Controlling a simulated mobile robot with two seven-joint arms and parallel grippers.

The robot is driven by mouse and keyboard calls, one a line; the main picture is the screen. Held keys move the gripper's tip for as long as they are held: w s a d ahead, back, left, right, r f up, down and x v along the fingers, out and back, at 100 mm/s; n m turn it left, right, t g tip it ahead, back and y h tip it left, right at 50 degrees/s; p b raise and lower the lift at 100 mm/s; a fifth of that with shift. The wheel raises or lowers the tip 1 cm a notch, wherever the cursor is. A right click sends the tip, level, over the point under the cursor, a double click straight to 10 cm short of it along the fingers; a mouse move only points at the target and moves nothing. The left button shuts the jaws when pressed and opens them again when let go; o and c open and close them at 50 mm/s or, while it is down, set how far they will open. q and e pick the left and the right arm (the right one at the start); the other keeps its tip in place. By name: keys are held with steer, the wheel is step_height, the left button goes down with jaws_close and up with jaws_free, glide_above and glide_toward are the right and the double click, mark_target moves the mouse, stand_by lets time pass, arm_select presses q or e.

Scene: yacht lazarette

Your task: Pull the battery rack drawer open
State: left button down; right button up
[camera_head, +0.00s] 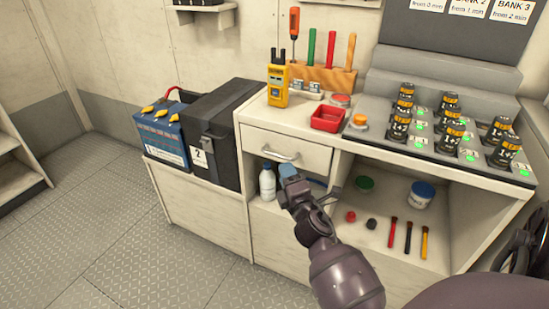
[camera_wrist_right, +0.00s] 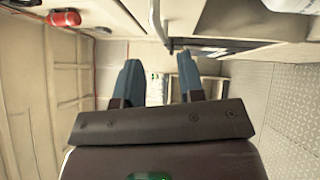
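The drawer (camera_head: 262,146) is a pale front set in the bench under the worktop, and it looks closed. Its silver bar handle (camera_head: 281,154) is on the upper middle of the front. My right gripper (camera_head: 289,174) is just below and in front of the handle in the head view and appears apart from it. In the right wrist view my two bluish fingers (camera_wrist_right: 159,77) stand apart with nothing clearly held between them. My left gripper is not in view.
A white bottle (camera_head: 267,182) stands in the open shelf below the drawer, close to my gripper. A dark battery box (camera_head: 218,130) and a blue battery (camera_head: 160,136) are to the left. Several cells stand on the sloped panel (camera_head: 378,109). The floor (camera_head: 150,262) at left is clear.

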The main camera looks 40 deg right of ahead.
steer(key=f+x, duration=0.1)
steer(key=x, duration=0.6)
steer(key=shift+r, duration=0.4)
steer(key=shift+w, duration=0.1)
jaws_close()
